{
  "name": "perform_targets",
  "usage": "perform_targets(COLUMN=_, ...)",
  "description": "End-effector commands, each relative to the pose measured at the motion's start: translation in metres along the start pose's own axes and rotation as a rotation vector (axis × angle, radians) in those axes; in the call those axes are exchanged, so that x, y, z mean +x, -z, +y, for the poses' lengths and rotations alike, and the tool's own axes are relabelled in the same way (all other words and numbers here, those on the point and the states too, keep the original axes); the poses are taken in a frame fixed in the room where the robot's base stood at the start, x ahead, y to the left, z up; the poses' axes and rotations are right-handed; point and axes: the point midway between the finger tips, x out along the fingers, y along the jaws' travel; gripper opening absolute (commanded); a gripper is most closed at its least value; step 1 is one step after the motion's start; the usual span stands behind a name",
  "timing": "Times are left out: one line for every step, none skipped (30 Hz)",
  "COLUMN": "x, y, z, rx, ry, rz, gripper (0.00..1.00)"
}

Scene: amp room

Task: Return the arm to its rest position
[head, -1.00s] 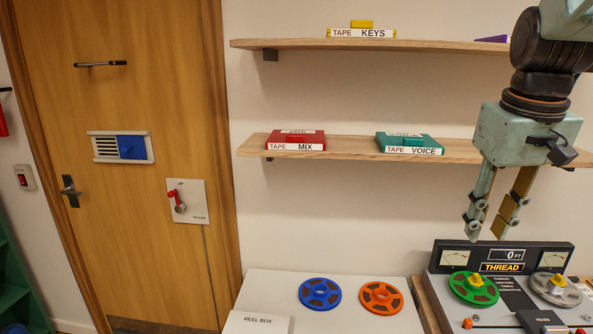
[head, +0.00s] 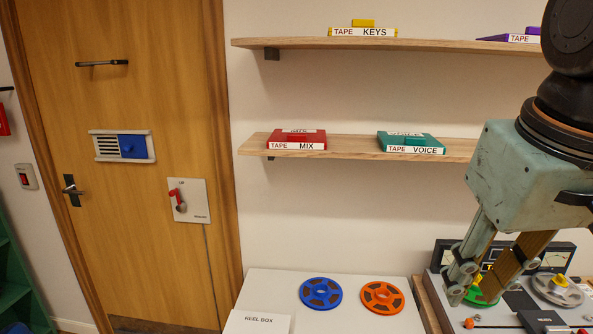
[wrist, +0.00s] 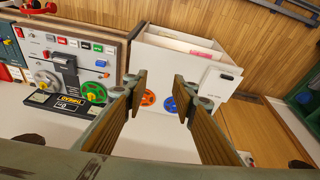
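My gripper (head: 490,292) hangs pointing down in front of the tape machine at the lower right of the head view. In the wrist view my gripper (wrist: 163,92) has its two fingers well apart, with nothing between them; it is open and empty. The tape machine (wrist: 75,70) shows at the left of the wrist view, with a green reel (wrist: 91,92) and a grey reel (wrist: 48,80). In the head view my gripper covers most of the green reel and the machine's display. The grey reel (head: 557,291) stays visible on the right.
A white table top (head: 345,318) holds a blue reel (head: 320,293) and an orange reel (head: 382,297) beside the reel box (head: 258,322). Two wall shelves (head: 360,146) carry tape boxes, including red MIX (head: 297,140) and green VOICE (head: 411,143). A door (head: 130,200) stands at left.

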Motion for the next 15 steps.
perform_targets(x=-0.002, y=-0.009, z=-0.005, rx=-0.002, ry=0.003, rz=0.007, gripper=0.25)
perform_targets(x=-0.002, y=-0.015, z=-0.007, rx=-0.002, ry=0.005, rz=0.009, gripper=0.25)
perform_targets(x=-0.002, y=-0.021, z=-0.011, rx=-0.003, ry=0.007, rz=0.012, gripper=0.25)
perform_targets(x=-0.003, y=-0.026, z=-0.013, rx=-0.004, ry=0.009, rz=0.016, gripper=0.25)
perform_targets(x=-0.003, y=-0.031, z=-0.015, rx=-0.005, ry=0.01, rz=0.017, gripper=0.25)
perform_targets(x=-0.003, y=-0.038, z=-0.018, rx=-0.004, ry=0.013, rz=0.021, gripper=0.25)
perform_targets(x=-0.003, y=-0.043, z=-0.02, rx=-0.004, ry=0.014, rz=0.024, gripper=0.25)
perform_targets(x=-0.003, y=-0.048, z=-0.022, rx=-0.005, ry=0.016, rz=0.026, gripper=0.25)
perform_targets(x=-0.003, y=-0.055, z=-0.025, rx=-0.006, ry=0.019, rz=0.029, gripper=0.25)
perform_targets(x=-0.003, y=-0.059, z=-0.026, rx=-0.006, ry=0.02, rz=0.031, gripper=0.25)
perform_targets(x=-0.002, y=-0.064, z=-0.028, rx=-0.005, ry=0.022, rz=0.033, gripper=0.25)
perform_targets(x=-0.002, y=-0.069, z=-0.03, rx=-0.005, ry=0.024, rz=0.036, gripper=0.25)
perform_targets(x=-0.002, y=-0.073, z=-0.031, rx=-0.005, ry=0.026, rz=0.037, gripper=0.25)
perform_targets(x=-0.001, y=-0.077, z=-0.032, rx=-0.006, ry=0.027, rz=0.038, gripper=0.25)
perform_targets(x=-0.001, y=-0.081, z=-0.033, rx=-0.006, ry=0.029, rz=0.041, gripper=0.25)
